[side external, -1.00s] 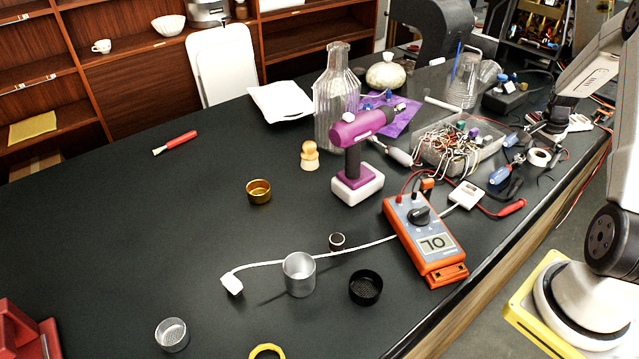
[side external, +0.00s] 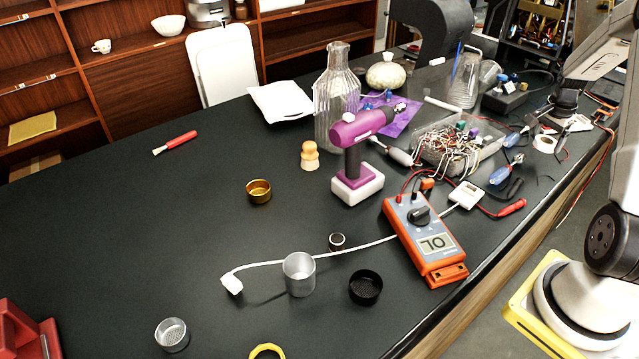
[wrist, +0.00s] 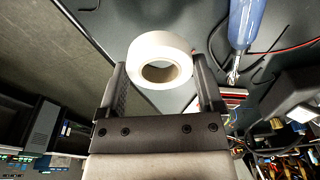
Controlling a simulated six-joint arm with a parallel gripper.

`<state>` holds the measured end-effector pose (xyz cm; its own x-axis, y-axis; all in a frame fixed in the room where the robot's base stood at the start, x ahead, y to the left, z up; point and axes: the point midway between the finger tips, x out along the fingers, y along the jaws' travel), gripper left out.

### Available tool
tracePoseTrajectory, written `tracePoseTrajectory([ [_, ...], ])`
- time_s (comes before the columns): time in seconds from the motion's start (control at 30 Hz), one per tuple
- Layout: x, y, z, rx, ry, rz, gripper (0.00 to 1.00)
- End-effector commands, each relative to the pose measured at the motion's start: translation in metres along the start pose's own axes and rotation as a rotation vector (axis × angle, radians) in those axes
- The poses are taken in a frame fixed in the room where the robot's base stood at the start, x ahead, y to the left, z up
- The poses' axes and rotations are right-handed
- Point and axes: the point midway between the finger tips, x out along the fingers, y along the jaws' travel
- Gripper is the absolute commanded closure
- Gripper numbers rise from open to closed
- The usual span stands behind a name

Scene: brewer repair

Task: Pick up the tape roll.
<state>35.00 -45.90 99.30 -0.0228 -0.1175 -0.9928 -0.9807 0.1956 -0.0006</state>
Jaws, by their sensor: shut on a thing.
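The white tape roll (side external: 541,146) is at the right of the side external view, just below my gripper (side external: 550,128). In the wrist view the tape roll (wrist: 160,45) sits between the two black fingers of my gripper (wrist: 161,78), its round hole facing the camera. The fingers are shut on its outer sides. The fingertips are small and partly hidden in the side external view.
A blue-handled screwdriver (side external: 500,174) lies close by, with dark cables around it. A clear bin of wires (side external: 425,160) and an orange multimeter (side external: 425,240) stand to the left. The bench's front edge runs close on the right.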

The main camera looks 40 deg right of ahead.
Motion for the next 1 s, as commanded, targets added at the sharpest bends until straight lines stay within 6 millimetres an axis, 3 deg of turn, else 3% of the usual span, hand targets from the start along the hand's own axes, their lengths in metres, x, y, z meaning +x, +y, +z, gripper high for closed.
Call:
tracePoseTrajectory([
  [0.2,-0.034,0.0,-0.004,0.0,0.003,-0.002,0.74],
  [0.4,-0.051,0.0,-0.007,0.0,0.002,-0.001,0.74],
  [1.0,-0.055,0.0,-0.007,0.0,0.001,0.0,0.74],
])
